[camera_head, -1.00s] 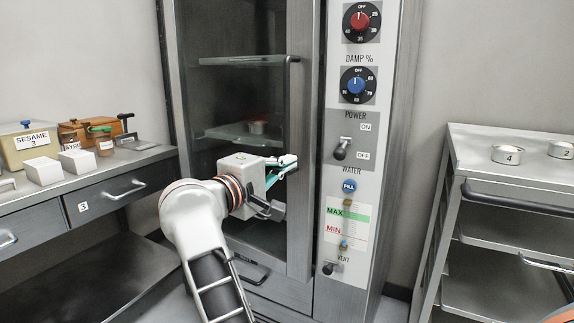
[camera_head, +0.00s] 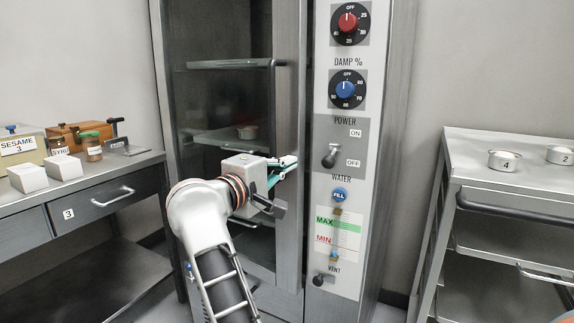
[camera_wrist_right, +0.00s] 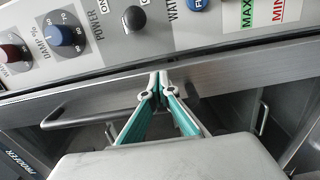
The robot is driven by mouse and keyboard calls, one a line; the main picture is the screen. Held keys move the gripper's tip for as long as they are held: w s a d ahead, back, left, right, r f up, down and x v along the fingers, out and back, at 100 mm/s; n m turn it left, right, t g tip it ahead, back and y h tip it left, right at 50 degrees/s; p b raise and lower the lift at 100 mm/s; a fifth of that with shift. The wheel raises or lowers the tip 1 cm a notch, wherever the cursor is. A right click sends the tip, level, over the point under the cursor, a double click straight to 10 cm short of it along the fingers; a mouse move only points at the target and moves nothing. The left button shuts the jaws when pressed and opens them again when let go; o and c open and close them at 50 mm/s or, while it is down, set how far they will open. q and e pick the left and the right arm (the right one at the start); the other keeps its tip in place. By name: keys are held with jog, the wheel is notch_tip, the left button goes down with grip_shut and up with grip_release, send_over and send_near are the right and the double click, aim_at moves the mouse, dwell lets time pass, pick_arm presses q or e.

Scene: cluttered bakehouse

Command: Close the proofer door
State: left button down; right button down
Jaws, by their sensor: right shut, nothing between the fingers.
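The proofer door (camera_head: 290,215) is a tall metal frame with a dark pane, left of the control panel in the head view. Its vertical bar handle (camera_head: 272,105) runs along the right side; the handle also shows in the wrist view (camera_wrist_right: 85,117). The door edge lies near the panel with a thin dark line between them; I cannot tell whether it is flush. My right gripper (camera_head: 288,164) is shut and empty, its fingertips at the door's right frame bar, beside the handle. In the wrist view the fingertips (camera_wrist_right: 158,82) meet in front of that bar; contact is unclear. My left gripper is out of view.
The control panel (camera_head: 340,120) has red and blue knobs and switches right of the door. A counter with boxes and jars (camera_head: 90,205) stands left. A metal rack (camera_head: 500,175) with two tins stands right.

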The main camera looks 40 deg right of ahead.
aim_at(299, 157)
jog(key=shift+n+t+y, duration=0.3)
jog(key=shift+n+t, duration=0.3)
jog(key=shift+t, duration=0.3)
jog(key=x, duration=0.5)
jog(key=shift+s+d, duration=0.15)
jog(key=shift+s, duration=0.1)
jog(key=shift+d+r, duration=0.25)
jog(key=shift+r, duration=0.25)
jog(key=shift+a, duration=0.1)
jog(key=shift+a+f, duration=0.25)
jog(key=v, duration=1.4)
jog(key=shift+f+t, duration=0.2)
jog(key=shift+t, duration=0.1)
